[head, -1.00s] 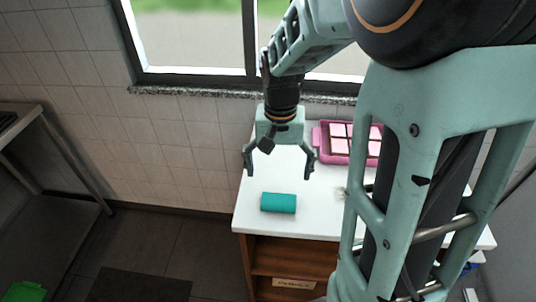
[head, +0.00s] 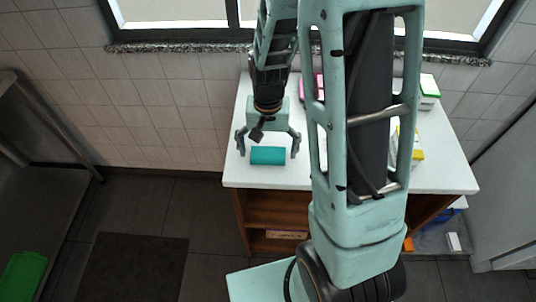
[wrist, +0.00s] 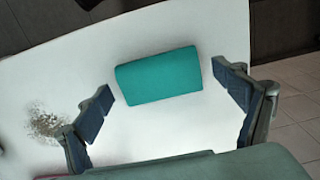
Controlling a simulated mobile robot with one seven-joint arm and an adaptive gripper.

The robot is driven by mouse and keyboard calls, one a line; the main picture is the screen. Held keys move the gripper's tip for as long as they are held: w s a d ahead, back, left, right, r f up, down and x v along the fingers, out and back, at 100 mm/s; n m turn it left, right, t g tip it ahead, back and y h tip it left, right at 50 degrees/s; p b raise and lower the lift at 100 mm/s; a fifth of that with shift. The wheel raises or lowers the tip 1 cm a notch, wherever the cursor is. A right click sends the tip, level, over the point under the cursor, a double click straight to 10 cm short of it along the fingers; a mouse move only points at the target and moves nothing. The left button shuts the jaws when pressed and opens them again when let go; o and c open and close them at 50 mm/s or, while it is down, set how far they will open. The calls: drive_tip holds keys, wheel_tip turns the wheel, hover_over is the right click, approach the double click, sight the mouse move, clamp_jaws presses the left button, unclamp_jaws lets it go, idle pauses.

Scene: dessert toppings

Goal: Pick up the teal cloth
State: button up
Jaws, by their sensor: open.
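The teal cloth (head: 268,156) is a small rolled bundle lying on the white tabletop near its front left edge. In the wrist view the cloth (wrist: 159,76) lies ahead of and between my two fingers, with white table showing around it. My gripper (head: 268,147) is open and empty, its fingers spread to either side of the cloth in the head view. In the wrist view my gripper (wrist: 168,112) shows a finger at left and at right, both apart from the cloth. The exact height above the table is hard to tell.
The white table (head: 245,178) stands below the window wall. A pink tray (head: 306,87) is partly hidden behind my arm. Yellow and white boxes (head: 418,150) and a green-and-white box (head: 429,92) stand at the right. A grey-brown speckled patch (wrist: 45,124) marks the tabletop.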

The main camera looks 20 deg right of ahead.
sight(268, 153)
drive_tip(key=c, duration=1.2)
drive_tip(key=shift+r, duration=0.15)
drive_tip(key=shift+r+p, duration=0.6)
wheel_tip(268, 153, up, 2)
drive_tip(key=shift+r+p, duration=0.1)
drive_tip(key=shift+p, duration=0.75)
drive_tip(key=s+d+r+p, duration=0.6)
drive_tip(key=s+d+r, duration=0.2)
drive_tip(key=s, duration=0.3)
drive_tip(key=shift+s+d+r+p, duration=0.2)
drive_tip(key=shift+r+p, duration=0.15)
drive_tip(key=shift+r, duration=0.3)
